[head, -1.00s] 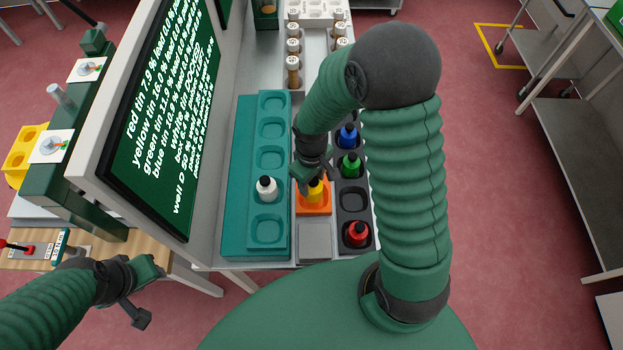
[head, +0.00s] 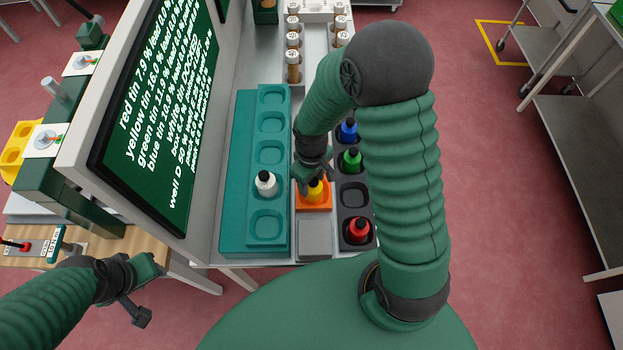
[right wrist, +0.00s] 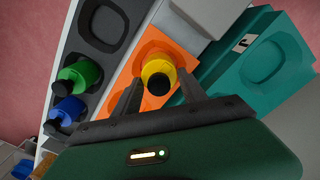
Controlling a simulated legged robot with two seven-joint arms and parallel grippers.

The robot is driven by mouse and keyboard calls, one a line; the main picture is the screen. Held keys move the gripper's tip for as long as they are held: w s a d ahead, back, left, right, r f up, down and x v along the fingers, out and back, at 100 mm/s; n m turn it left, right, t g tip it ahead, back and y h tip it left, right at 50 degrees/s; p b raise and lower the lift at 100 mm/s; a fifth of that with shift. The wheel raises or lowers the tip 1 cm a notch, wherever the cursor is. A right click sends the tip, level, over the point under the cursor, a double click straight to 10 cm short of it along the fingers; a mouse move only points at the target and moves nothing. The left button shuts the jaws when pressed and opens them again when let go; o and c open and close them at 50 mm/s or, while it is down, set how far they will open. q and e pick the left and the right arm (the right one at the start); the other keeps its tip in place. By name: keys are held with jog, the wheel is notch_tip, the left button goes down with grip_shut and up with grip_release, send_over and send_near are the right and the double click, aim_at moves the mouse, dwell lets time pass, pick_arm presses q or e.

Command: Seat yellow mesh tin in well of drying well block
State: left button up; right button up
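The yellow tin (head: 313,195) with a black cap stands on the orange block (head: 326,206). My right gripper (head: 314,176) is low over it. In the right wrist view, the fingers (right wrist: 160,84) are apart, one on each side of the yellow tin (right wrist: 155,67); I see no clear contact. The teal drying well block (head: 237,150) lies to the left, with a row of square wells. A white tin (head: 265,183) stands in one well; the other visible wells look empty. My left gripper (head: 146,292) is open and empty at the lower left.
A dark rack (head: 354,212) to the right holds blue (head: 348,131), green (head: 351,161) and red (head: 358,231) tins and one empty well. A grey block (head: 315,240) is in front of the orange one. A screen (head: 155,120) stands left of the teal block. Brown-bodied vials are behind.

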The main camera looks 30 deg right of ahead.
jog(key=o, duration=0.4)
jog(key=shift+o, duration=0.2)
notch_tip(320, 180, up, 17)
jog(key=shift+b, duration=0.45)
